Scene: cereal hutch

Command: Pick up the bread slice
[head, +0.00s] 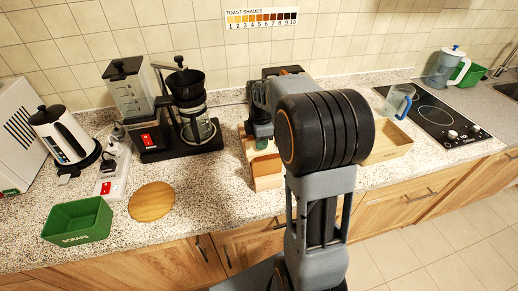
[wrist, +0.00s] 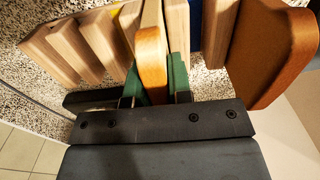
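A bread slice (wrist: 152,65) with an orange-brown crust stands upright on edge in the wrist view. It is between the two green fingertips of my gripper (wrist: 156,85), one on each side. The slice covers the inner finger edges, so I cannot tell whether they touch it. In the head view my arm reaches down at a wooden rack (head: 268,182) on the counter and hides much of it. The slice is not clear there.
Wooden slats (wrist: 60,55) stand close left of the slice. A larger orange-brown piece (wrist: 270,45) stands at right. A green scraps bin (head: 78,220), a round board (head: 152,201), a coffee maker (head: 192,115) and a wooden tray (head: 390,146) are on the counter.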

